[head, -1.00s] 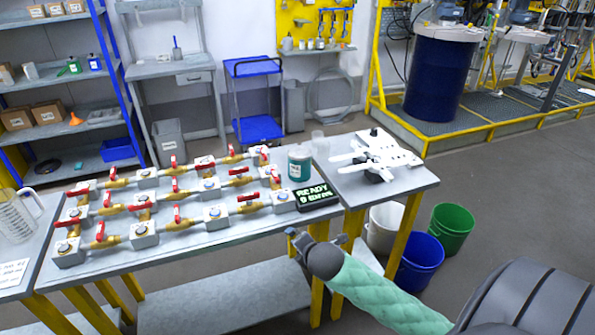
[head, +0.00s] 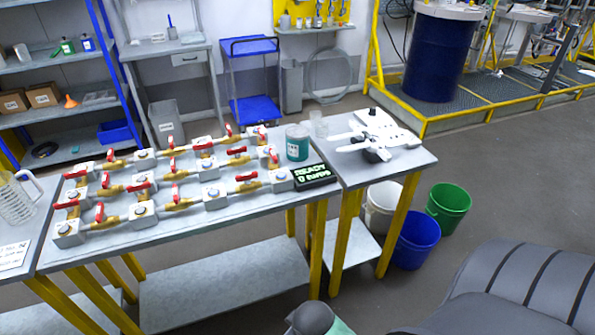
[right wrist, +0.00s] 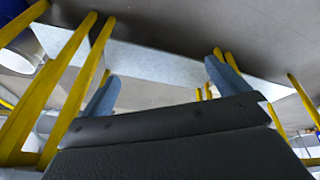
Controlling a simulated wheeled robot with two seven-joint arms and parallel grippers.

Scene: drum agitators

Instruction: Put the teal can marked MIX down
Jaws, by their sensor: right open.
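The teal can (head: 297,142) stands upright on the grey bench top, behind the black display block (head: 312,177) that reads READY and 0 turns. Its label is too small to read. My right arm shows only at the bottom edge of the head view, well below and in front of the bench, apart from the can. In the right wrist view my right gripper (right wrist: 160,88) is open and empty, its two blue-grey fingers spread apart. My left gripper is out of view.
Pipework with several red-handled valves (head: 173,172) covers the bench left of the can. A clear cup (head: 318,124) and a white agitator-like device (head: 377,133) stand to the right. White, blue (head: 418,245) and green (head: 449,203) buckets are on the floor.

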